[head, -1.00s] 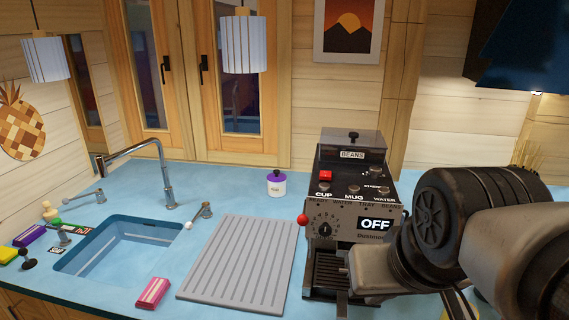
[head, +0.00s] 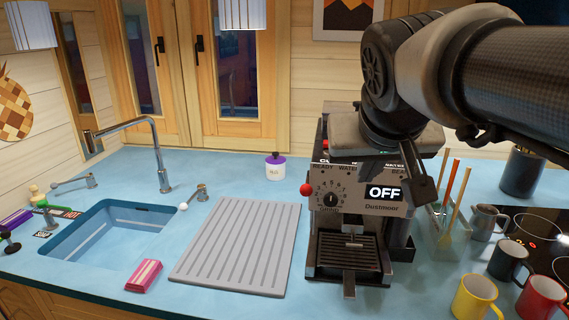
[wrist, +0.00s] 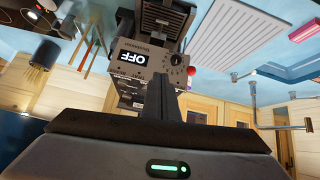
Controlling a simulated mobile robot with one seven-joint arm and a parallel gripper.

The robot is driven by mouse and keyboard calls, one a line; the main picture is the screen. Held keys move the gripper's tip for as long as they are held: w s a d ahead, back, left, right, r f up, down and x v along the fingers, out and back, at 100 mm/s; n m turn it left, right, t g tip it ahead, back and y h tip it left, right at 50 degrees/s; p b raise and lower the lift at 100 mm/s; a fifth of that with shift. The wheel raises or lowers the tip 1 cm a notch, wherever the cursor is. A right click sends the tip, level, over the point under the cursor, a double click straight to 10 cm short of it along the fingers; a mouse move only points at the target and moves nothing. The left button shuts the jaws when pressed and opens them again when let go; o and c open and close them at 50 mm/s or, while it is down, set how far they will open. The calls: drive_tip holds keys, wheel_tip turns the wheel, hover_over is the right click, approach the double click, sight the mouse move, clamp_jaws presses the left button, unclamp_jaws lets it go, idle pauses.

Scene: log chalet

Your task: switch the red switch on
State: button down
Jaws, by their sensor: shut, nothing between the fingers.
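The coffee machine (head: 345,228) stands on the blue counter, its display (head: 383,193) reading OFF. It shows upside down in the wrist view (wrist: 150,62). The red switch, seen earlier on its top panel above the CUP button, is now hidden or nearly hidden behind my arm. I cannot tell its position. My gripper (wrist: 164,80) is shut and empty, its fingers over the machine's top panel in the wrist view. Whether it touches anything is unclear. In the head view my wrist hangs over the machine's top and covers most of the panel.
A red ball knob (head: 306,189) sticks out at the machine's left side. A grey drying mat (head: 232,245) and a sink lie to the left. A utensil holder (head: 440,230), mugs (head: 474,297) and a hob stand to the right.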

drive_tip(key=w+a+r+t+b, duration=0.1)
drive_tip(key=w+r+t+b, duration=0.1)
drive_tip(key=w+b, duration=0.3)
drive_tip(key=w+a+r+m+t+h+b, duration=0.1)
drive_tip(key=w+a+r+t+b, duration=0.1)
drive_tip(key=w+b, duration=0.4)
drive_tip(key=w+r, duration=0.1)
drive_tip(key=w, duration=0.3)
drive_tip(key=shift+t, duration=0.4)
drive_tip(key=shift+f, duration=0.1)
drive_tip(key=b+x, duration=0.1)
drive_tip(key=x, duration=0.9)
drive_tip(key=shift+w+d+f, duration=0.1)
drive_tip(key=f, duration=0.1)
drive_tip(key=f+b, duration=0.1)
drive_tip(key=shift+s+f, duration=0.25)
drive_tip(key=shift+s+f+b, duration=0.1)
drive_tip(key=shift+f+b, duration=0.3)
drive_tip(key=shift+f, duration=0.25)
